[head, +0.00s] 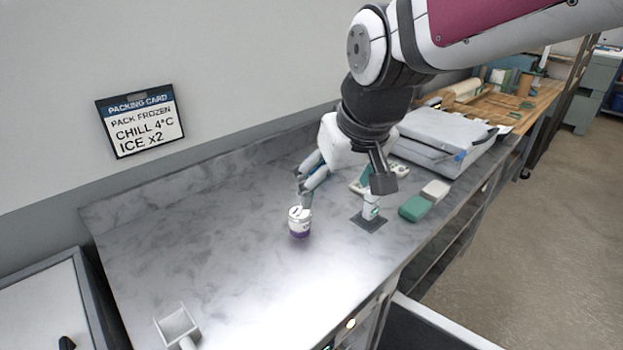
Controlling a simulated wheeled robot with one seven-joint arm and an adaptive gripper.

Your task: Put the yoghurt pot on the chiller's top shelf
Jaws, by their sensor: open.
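The yoghurt pot (300,223), white with a purple lower part, stands upright on the grey marbled counter. My gripper (304,193) is open and points down just above and behind the pot. Its fingertips are close to the lid; I cannot tell whether they touch it. One finger partly overlaps the other in this view. I cannot clearly make out the chiller or its top shelf.
A small white-and-green item (371,208) stands on a dark square pad right of the pot. Green (415,208) and pale (436,191) blocks lie nearby. A grey case (440,137) is behind. A white scoop-like item (177,325) is front left. The counter's left-middle is clear.

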